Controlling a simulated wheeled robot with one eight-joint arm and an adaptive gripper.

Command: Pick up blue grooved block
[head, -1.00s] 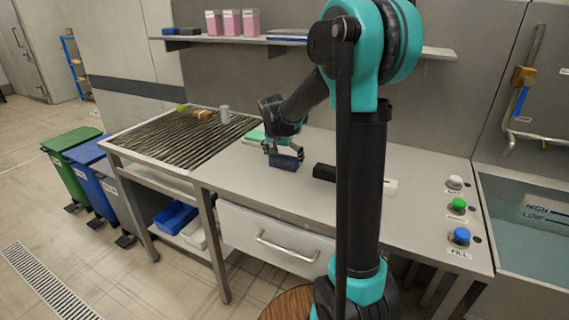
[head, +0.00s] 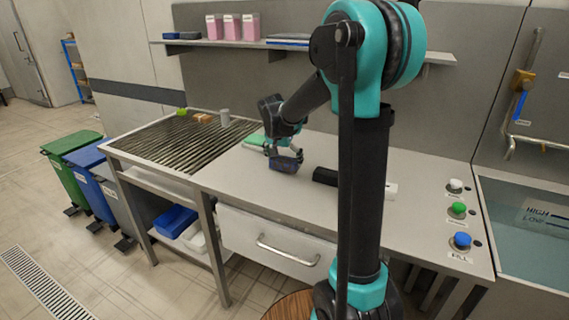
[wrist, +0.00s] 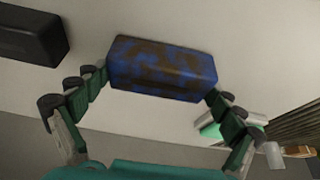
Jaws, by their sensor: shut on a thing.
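The blue grooved block (wrist: 163,70) is dark blue with brown patches; its grooves are hard to make out. In the wrist view it sits between the two fingers of my gripper (wrist: 165,88), one fingertip at each end. In the head view my gripper (head: 285,156) is shut on the block (head: 286,164) over the grey counter. The block looks slightly tilted there, and it appears a little above the counter top.
A black block (head: 326,176) lies to the right on the counter (head: 300,203). A green-and-white item (head: 254,139) lies behind my gripper. The slatted conveyor (head: 180,143) at left carries small items and a grey cylinder (head: 224,117). Buttons (head: 461,240) are at the right.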

